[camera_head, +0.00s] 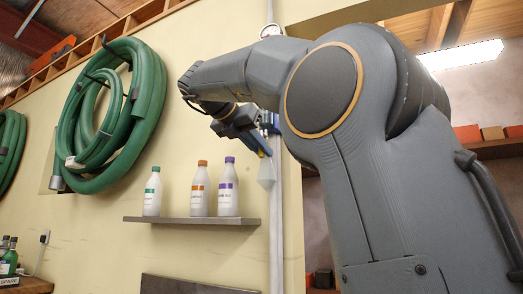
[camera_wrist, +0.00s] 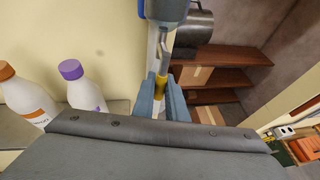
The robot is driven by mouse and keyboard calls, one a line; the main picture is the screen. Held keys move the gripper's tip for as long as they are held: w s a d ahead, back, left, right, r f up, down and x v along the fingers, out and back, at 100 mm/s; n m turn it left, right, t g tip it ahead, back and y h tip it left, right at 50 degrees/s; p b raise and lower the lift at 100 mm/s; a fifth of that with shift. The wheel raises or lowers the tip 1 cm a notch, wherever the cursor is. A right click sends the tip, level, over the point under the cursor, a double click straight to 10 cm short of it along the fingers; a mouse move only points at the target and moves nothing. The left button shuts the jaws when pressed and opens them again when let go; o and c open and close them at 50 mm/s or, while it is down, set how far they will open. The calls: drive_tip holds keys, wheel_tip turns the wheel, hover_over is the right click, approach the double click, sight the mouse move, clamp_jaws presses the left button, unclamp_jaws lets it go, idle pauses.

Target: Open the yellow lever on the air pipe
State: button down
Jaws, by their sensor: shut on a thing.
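The yellow lever (camera_wrist: 162,80) shows in the wrist view, hanging down from a blue valve body (camera_wrist: 166,10) at the top edge. My gripper (camera_wrist: 161,98) has its two blue-grey fingers on either side of the lever's lower part, shut on it. In the head view my gripper (camera_head: 262,145) is beside the pale vertical air pipe (camera_head: 276,230). The lever cannot be made out there, behind or among the fingers. The lever looks roughly in line with the pipe in the wrist view.
A shelf (camera_head: 192,221) left of the pipe carries a green-capped bottle (camera_head: 152,196), an orange-capped bottle (camera_head: 200,194) and a purple-capped bottle (camera_head: 228,192). A coiled green hose (camera_head: 68,130) hangs on the wall. A gauge (camera_head: 270,31) sits high on the pipe. Brown shelving (camera_wrist: 225,60) stands beyond at right.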

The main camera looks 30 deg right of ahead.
drive_tip(key=c, duration=1.8)
unclamp_jaws()
drive_tip(key=shift+o, duration=0.2)
drive_tip(key=v, duration=0.7)
drive_tip(key=shift+s+a, duration=0.15)
drive_tip(key=shift+a, duration=0.15)
drive_tip(key=shift+r, duration=0.15)
